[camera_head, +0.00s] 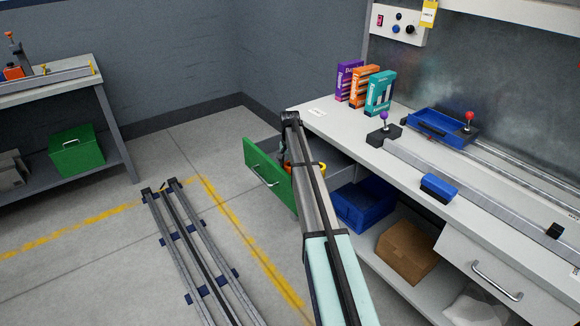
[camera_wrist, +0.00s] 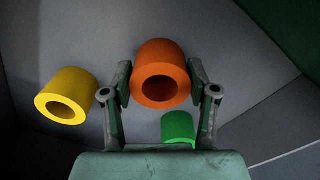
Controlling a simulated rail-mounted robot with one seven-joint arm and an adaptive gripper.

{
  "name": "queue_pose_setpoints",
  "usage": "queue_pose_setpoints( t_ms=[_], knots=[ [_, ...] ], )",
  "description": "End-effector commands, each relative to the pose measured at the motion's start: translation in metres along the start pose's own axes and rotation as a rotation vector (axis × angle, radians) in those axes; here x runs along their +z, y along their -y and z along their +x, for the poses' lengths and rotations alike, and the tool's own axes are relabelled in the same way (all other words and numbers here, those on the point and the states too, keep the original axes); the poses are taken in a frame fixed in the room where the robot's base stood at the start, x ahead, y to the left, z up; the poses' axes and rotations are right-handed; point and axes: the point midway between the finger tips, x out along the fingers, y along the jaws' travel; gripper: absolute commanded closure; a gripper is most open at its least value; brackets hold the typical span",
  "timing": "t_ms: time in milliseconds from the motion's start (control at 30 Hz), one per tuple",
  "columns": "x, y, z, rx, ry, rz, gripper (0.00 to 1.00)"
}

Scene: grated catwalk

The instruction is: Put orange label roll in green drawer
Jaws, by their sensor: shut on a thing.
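The orange label roll (camera_wrist: 160,62) is between the two fingers of my gripper (camera_wrist: 160,80) in the wrist view, with its hole facing the camera. The fingers are shut on its sides. In the head view, the green drawer (camera_head: 262,168) is pulled out from the bench's left end, and my gripper reaches down into it, mostly hidden by my arm. The wrist view shows the drawer's grey inside (camera_wrist: 235,50) and part of its green front (camera_wrist: 295,30). I cannot tell whether the roll touches the drawer floor.
A yellow roll (camera_wrist: 58,100) lies left of the orange one and a green roll (camera_wrist: 179,127) lies below it in the wrist view. Blue bin (camera_head: 365,203) and cardboard box (camera_head: 402,250) sit on the shelf under the bench. Boxes (camera_head: 364,86) stand on top. Rails (camera_head: 190,245) lie on the floor.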

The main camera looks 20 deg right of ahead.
Motion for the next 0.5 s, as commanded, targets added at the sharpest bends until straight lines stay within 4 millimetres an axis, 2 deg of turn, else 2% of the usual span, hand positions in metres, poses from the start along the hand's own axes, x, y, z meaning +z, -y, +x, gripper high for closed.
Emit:
queue_pose_setpoints(
  t_ms=[33, 67, 100, 500],
  knots=[
    [0.0000, 0.0000, 0.0005, 0.000, 0.000, 0.000, 0.31],
    [0.0000, 0.0000, 0.0004, 0.000, 0.000, 0.000, 0.20],
    [0.0000, 0.0000, 0.0003, 0.000, 0.000, 0.000, 0.16],
    [-0.0001, 0.0001, -0.0045, 0.000, 0.000, 0.000, 0.16]
  ],
)
